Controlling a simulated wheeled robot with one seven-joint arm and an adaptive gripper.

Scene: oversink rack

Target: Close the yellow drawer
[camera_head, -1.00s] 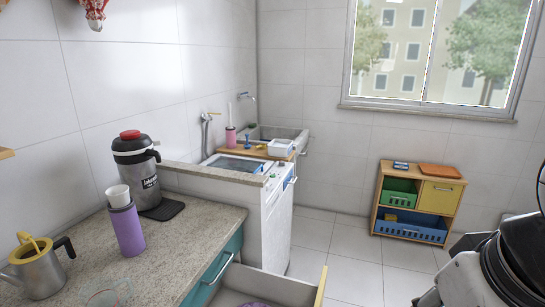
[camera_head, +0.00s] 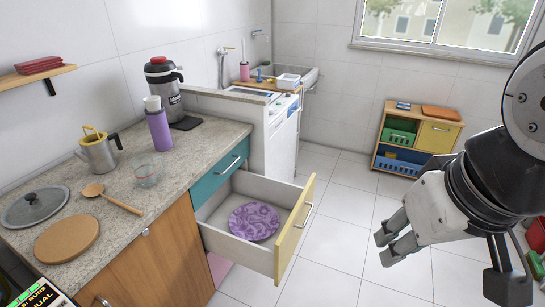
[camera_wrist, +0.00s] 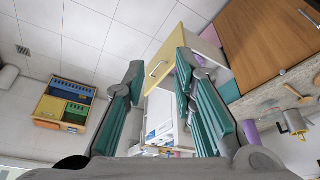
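The yellow drawer (camera_head: 292,232) is pulled out from the counter cabinet, below a shut teal drawer (camera_head: 220,172). A purple patterned plate (camera_head: 254,221) lies inside it. The drawer's yellow front, with a metal handle, also shows in the wrist view (camera_wrist: 163,58), beyond and partly behind the right-hand finger. My gripper (camera_head: 392,248) is to the right of the drawer front in the head view, apart from it. In the wrist view my gripper (camera_wrist: 160,88) has its teal-padded fingers spread, with nothing held between them.
The counter holds a kettle (camera_head: 98,152), a purple bottle (camera_head: 159,130), a glass (camera_head: 148,175), a wooden spoon (camera_head: 112,198) and a round board (camera_head: 66,240). A small shelf unit (camera_head: 415,140) stands by the far wall. The tiled floor (camera_head: 330,240) between drawer and gripper is clear.

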